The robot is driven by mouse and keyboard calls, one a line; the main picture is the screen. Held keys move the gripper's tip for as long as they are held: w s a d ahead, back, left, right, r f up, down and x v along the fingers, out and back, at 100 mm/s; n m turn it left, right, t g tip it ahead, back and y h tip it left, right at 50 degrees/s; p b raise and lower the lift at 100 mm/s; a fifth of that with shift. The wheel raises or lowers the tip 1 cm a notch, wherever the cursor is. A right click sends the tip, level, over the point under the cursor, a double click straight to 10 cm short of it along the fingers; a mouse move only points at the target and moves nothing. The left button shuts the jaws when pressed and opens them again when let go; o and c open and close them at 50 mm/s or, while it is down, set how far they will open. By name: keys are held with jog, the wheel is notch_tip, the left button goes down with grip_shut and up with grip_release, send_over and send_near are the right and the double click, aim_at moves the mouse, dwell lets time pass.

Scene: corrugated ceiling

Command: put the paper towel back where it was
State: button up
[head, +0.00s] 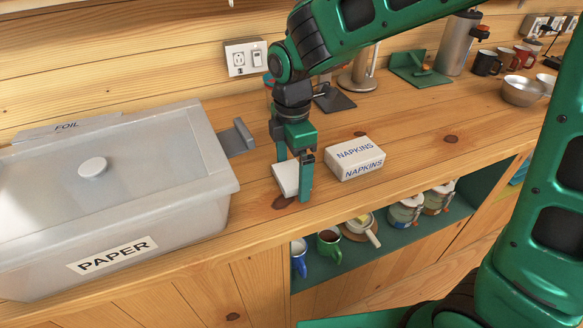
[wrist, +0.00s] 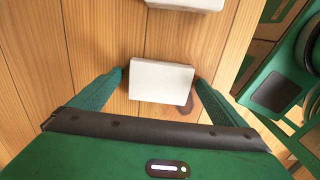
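A small white block (head: 285,179), which may be the paper towel, is at the counter beside the lidded bin. It also shows in the wrist view (wrist: 161,82), between the fingertips. My gripper (head: 293,182) points down with one finger on each side of the block. In the wrist view, my gripper (wrist: 161,80) is spread, with thin gaps between fingers and block. The block looks flat on the wood; its far side is hidden. A grey bin (head: 196,207) labelled PAPER stands left of my gripper, its knobbed translucent lid on.
A white NAPKINS pack (head: 355,158) lies just right of my gripper. Mugs (head: 486,63), a metal bowl (head: 522,90) and a metal canister (head: 458,45) stand farther right. Open shelving with cups and jars (head: 404,212) lies below the counter's front edge.

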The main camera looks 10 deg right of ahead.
aim_at(293, 174)
jog(key=shift+r, duration=0.1)
notch_tip(293, 174, up, 12)
dwell(0.5)
jog(key=s+d+f+m, duration=0.1)
jog(key=s+d+m, duration=0.2)
jog(key=d+m, duration=0.75)
jog(key=s+d+f+m, duration=0.2)
jog(key=s+d+m, duration=0.25)
jog(key=d, duration=1.05)
jog(key=s+d+f+m, duration=0.5)
jog(key=s+d+m, duration=0.4)
jog(key=s+m, duration=0.3)
jog(key=shift+s+d+m, duration=0.25)
jog(key=shift+s+m, duration=0.05)
jog(key=shift+s, duration=0.4)
jog(key=shift+f, duration=0.1)
